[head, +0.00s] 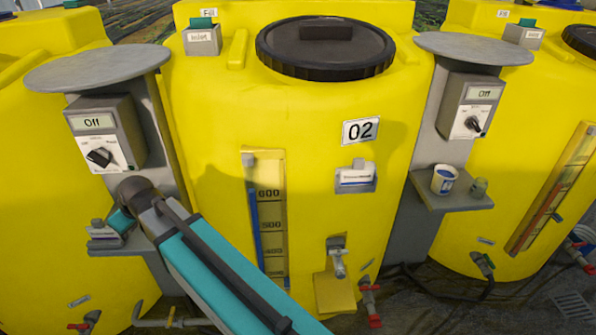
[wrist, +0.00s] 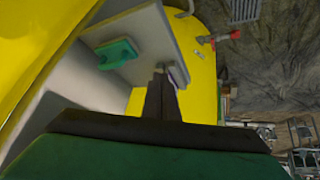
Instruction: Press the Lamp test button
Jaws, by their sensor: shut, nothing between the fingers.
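No button marked Lamp test can be read in either view. A grey control box (head: 105,133) at the left of the head view shows "Off" and has a black knob on a white plate. A similar box (head: 470,108) with "Off" and a knob is at the right. In the wrist view my gripper (wrist: 161,78) is shut and empty, its dark fingers together over a grey shelf. In the head view my wrist is below the left box, beside the small left shelf (head: 104,247); the fingertips cannot be made out there.
Yellow tank 02 (head: 315,110) fills the middle, with a black lid (head: 325,47), taps and a level gauge (head: 267,215). A right shelf (head: 420,192) holds a white-and-blue cup (head: 444,179). A green piece (wrist: 117,53) lies beside my fingers in the wrist view.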

